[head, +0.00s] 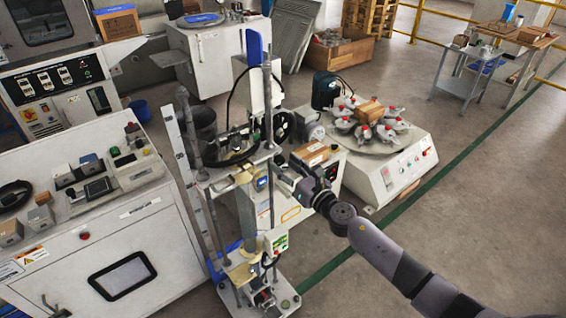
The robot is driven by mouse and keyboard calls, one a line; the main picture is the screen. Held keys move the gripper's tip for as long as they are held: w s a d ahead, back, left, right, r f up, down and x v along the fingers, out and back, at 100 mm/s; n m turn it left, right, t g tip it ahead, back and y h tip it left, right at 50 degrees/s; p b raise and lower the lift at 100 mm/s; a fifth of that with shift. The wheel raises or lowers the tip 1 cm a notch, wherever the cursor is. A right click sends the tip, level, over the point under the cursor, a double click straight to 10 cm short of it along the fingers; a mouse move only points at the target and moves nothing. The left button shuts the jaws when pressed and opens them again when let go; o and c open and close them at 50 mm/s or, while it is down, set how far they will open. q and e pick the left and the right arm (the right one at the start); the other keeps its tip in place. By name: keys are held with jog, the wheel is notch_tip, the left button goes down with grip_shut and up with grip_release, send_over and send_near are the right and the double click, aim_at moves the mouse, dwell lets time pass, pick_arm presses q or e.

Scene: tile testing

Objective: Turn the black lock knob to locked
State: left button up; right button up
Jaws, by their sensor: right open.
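My right arm comes in from the lower right, and its gripper (287,174) is beside the upright test rig (250,205) in the middle of the view. The gripper points left at the rig's mid-height clamp area, close to a small blue-faced unit (262,183). The fingers are small in the picture, open, with nothing seen between them. I cannot clearly make out the black lock knob; it may be hidden by the gripper or the rig's dark parts. Whether the gripper touches the rig cannot be told. My left gripper is not in view.
A white console (85,235) stands at the left. A round-topped machine (385,165) with several red-knobbed clamps stands right of the rig. The floor (480,190) at the right is clear.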

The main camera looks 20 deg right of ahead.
jog(key=shift+x, duration=0.9)
grip_shut()
